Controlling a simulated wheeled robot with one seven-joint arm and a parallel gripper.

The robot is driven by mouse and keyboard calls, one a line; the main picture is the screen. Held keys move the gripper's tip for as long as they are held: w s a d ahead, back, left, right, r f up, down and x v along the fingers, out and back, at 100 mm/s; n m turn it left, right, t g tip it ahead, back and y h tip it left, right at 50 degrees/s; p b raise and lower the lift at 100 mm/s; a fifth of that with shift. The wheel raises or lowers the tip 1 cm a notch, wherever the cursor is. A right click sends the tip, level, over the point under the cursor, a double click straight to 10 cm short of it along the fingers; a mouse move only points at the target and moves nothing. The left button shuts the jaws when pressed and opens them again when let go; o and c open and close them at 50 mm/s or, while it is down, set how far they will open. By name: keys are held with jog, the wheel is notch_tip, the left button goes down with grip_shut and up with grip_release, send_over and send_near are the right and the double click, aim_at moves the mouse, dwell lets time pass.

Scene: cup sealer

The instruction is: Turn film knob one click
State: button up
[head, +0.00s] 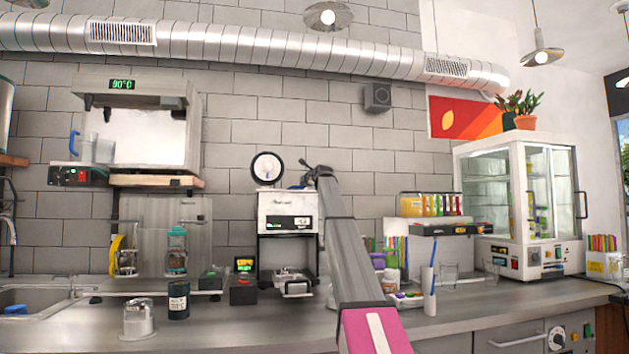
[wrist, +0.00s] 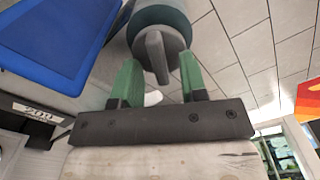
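The cup sealer (head: 289,212) is a white and black machine on the counter against the tiled wall. A round white film roll (head: 267,168) sits on its top. In the wrist view, the film knob (wrist: 155,55) is a grey bar-shaped grip on a round grey body with a teal ring. My gripper (wrist: 158,60) has its two green fingers spread, one on each side of the knob's bar, with gaps visible on both sides. In the head view my gripper (head: 312,174) is small and dark beside the sealer's top right; the knob cannot be made out there.
A blue panel (wrist: 60,35) lies close on the left in the wrist view, above a display (wrist: 38,112). Bottles and a holder with a blue stick (head: 430,290) stand right of the sealer. A dark canister (head: 179,300) and a small terminal (head: 243,282) stand left.

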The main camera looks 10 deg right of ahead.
jog(key=shift+s, duration=0.15)
jog(key=s, duration=1)
jog(key=shift+s, duration=0.25)
